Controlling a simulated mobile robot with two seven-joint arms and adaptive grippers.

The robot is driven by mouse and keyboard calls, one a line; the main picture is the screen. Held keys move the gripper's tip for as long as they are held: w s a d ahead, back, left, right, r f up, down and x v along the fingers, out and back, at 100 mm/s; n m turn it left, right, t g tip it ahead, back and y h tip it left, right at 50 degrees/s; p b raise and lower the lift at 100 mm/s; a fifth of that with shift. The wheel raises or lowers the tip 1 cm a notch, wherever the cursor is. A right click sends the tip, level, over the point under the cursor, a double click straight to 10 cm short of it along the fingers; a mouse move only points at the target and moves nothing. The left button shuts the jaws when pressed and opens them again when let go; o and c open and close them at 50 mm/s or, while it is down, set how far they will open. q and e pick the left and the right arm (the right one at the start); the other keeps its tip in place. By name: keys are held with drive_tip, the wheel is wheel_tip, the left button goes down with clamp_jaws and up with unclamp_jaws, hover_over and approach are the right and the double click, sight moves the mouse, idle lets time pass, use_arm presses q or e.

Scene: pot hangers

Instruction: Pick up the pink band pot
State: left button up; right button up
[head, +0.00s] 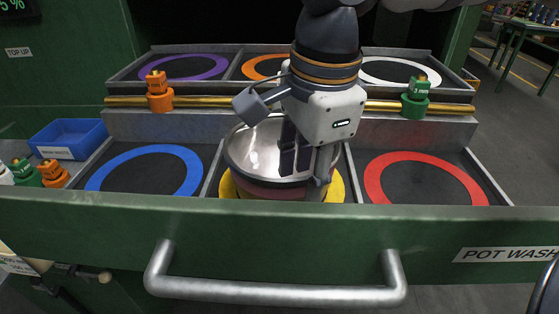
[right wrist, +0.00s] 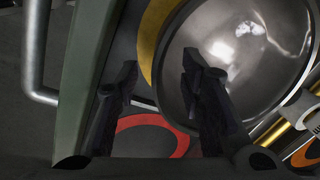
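The metal pot (head: 252,150) stands in the middle front compartment on a yellow ring (head: 228,187). A dull dark-pink band (head: 258,191) runs around its lower side. My right gripper (head: 304,168) is pointing down over the right part of the pot and hides some of it. In the right wrist view the pot (right wrist: 240,60) shows its shiny inside, and my right gripper (right wrist: 160,85) has its two fingers apart. One finger lies over the pot's inside and the other outside it, with the rim between them. I cannot tell whether they touch the wall. My left gripper is not in view.
Blue (head: 190,170) and red (head: 376,183) rings lie in empty compartments on either side. A brass rail (head: 215,102) with orange (head: 159,92) and green (head: 414,98) tags runs behind. The green drawer front (head: 110,225) with a metal handle (head: 270,293) stands in front. A blue bin (head: 67,138) is at left.

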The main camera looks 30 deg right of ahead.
sight(303, 196)
drive_tip(key=f, duration=0.4)
drive_tip(key=w+f, duration=0.1)
drive_tip(key=shift+d+f, duration=0.35)
drive_tip(key=shift+f, duration=0.05)
clamp_jaws()
